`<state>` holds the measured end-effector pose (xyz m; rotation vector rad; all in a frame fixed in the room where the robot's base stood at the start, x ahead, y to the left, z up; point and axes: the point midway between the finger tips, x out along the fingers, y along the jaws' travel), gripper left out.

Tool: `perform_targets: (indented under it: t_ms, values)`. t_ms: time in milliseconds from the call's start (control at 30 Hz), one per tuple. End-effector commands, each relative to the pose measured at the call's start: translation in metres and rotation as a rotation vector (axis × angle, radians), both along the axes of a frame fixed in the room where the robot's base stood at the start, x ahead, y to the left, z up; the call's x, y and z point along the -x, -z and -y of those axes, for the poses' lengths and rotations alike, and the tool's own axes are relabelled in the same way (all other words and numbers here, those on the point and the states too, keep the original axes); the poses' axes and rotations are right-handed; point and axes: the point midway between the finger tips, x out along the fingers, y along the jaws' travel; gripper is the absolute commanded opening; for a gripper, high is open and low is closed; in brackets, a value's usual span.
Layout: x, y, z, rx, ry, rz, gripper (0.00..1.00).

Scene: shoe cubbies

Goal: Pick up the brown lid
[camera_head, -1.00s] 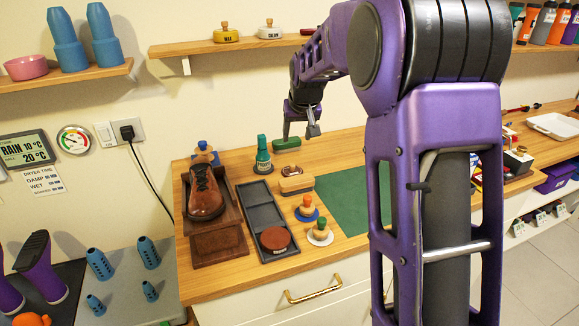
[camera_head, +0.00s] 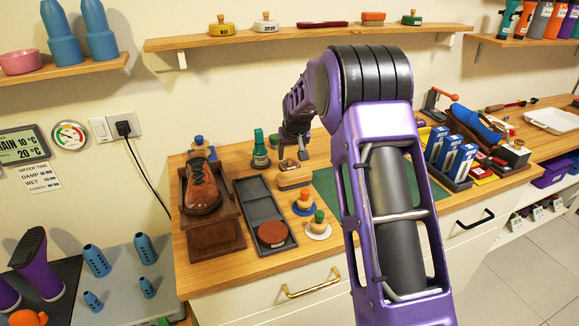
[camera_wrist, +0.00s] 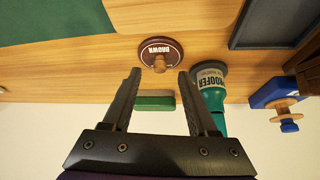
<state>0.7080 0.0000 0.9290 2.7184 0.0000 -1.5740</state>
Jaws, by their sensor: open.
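The brown lid (camera_wrist: 148,47) is a dark brown disc marked BROWN with a small wooden knob. In the wrist view it lies on the wooden counter, just beyond my fingertips. In the head view the lid (camera_head: 288,164) shows partly, beneath my gripper and right of the green bottle. My gripper (camera_wrist: 159,72) is open and empty. Its fingertips are spread to either side of the knob's line; whether they are level with the knob I cannot tell. In the head view my gripper (camera_head: 292,152) points down above the lid.
A green proofer bottle (camera_wrist: 210,85) stands close beside the right finger. A green block (camera_wrist: 155,103) lies behind the lid. A wooden-backed brush (camera_head: 294,177) lies in front of it. A grey tray (camera_head: 262,207) holds a round brown tin (camera_head: 272,234). A green mat (camera_head: 330,190) lies to the right.

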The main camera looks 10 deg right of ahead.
Motion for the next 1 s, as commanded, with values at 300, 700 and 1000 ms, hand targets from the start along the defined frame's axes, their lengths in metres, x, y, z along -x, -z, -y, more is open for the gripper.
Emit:
perform_targets:
  t_ms: [300,700,1000]
  values:
    - [-0.017,0.028,0.0,0.0,0.0,0.0,0.59]
    - [-0.017,0.027,0.0,0.0,0.0,0.0,0.19]
    - [-0.016,0.027,0.0,0.0,0.0,0.0,0.0]
